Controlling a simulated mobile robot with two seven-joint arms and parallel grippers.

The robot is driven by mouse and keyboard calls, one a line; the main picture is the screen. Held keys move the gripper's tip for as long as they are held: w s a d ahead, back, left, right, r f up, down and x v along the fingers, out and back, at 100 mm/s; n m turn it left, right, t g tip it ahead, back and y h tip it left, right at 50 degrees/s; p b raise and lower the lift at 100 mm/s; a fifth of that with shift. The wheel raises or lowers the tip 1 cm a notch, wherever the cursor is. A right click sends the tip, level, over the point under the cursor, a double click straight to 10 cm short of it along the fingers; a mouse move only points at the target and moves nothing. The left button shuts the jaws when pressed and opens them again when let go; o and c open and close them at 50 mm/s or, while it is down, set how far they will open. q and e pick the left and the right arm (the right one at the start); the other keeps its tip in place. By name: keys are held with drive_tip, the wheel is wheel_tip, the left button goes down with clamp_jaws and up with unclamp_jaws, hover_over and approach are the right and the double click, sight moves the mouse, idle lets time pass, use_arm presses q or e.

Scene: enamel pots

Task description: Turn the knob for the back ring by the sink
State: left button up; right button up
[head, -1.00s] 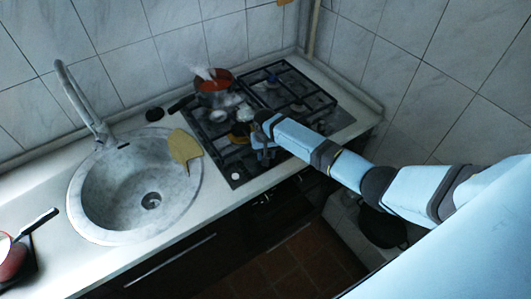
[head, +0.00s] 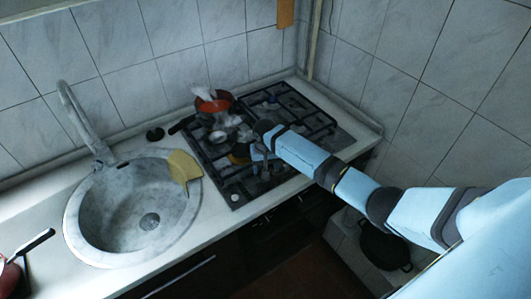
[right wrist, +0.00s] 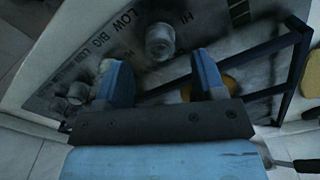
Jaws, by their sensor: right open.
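The black gas hob (head: 229,196) is set in the counter right of the sink (head: 75,215). In the right wrist view its grey knob panel (right wrist: 110,45) carries printed HI, LOW and BIG marks. One round pale knob (right wrist: 160,38) stands just ahead of my right gripper (right wrist: 160,75), roughly centred between its blue fingers. The gripper is open, with nothing between the fingers. Several other knobs (right wrist: 76,93) are to the left. I cannot tell which knob belongs to which ring. In the head view my right gripper (head: 259,160) is over the hob's front part. My left gripper is out of view.
A red pot (head: 214,104) stands on the hob's back ring by the sink. A yellow cloth-like piece (head: 184,168) hangs over the sink's right rim. A yellow object (right wrist: 226,84) lies beyond the right finger. A red pan (head: 9,275) is at far left.

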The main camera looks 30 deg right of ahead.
wheel_tip(320, 180, up, 10)
drive_tip(key=shift+f+b, duration=0.25)
drive_tip(key=shift+b, duration=0.2)
drive_tip(key=s+a+f, duration=0.1)
drive_tip(key=s+f, duration=0.1)
drive_tip(key=f, duration=0.1)
drive_tip(key=s+a+f+n+t, duration=0.1)
drive_tip(key=s+a+f, duration=0.1)
drive_tip(key=f, duration=0.1)
drive_tip(key=s+a+f+t+y, duration=0.1)
drive_tip(key=s+a+f, duration=0.1)
drive_tip(key=f, duration=0.1)
drive_tip(key=shift+n, duration=0.4)
drive_tip(key=s+a+f+n+t+y, duration=0.1)
drive_tip(key=s+a+f+n+t, duration=0.25)
drive_tip(key=s, duration=0.55)
drive_tip(key=s+a+t, duration=0.1)
drive_tip(key=s+t, duration=0.1)
drive_tip(key=s, duration=0.6)
drive_tip(key=s+a+r+n+t+y, duration=0.1)
drive_tip(key=s+a+t, duration=0.1)
drive_tip(key=s, duration=0.6)
drive_tip(key=shift+s+t, duration=0.15)
drive_tip(key=shift+t, duration=0.6)
drive_tip(key=shift+a+n, duration=0.1)
drive_tip(key=shift+n, duration=0.15)
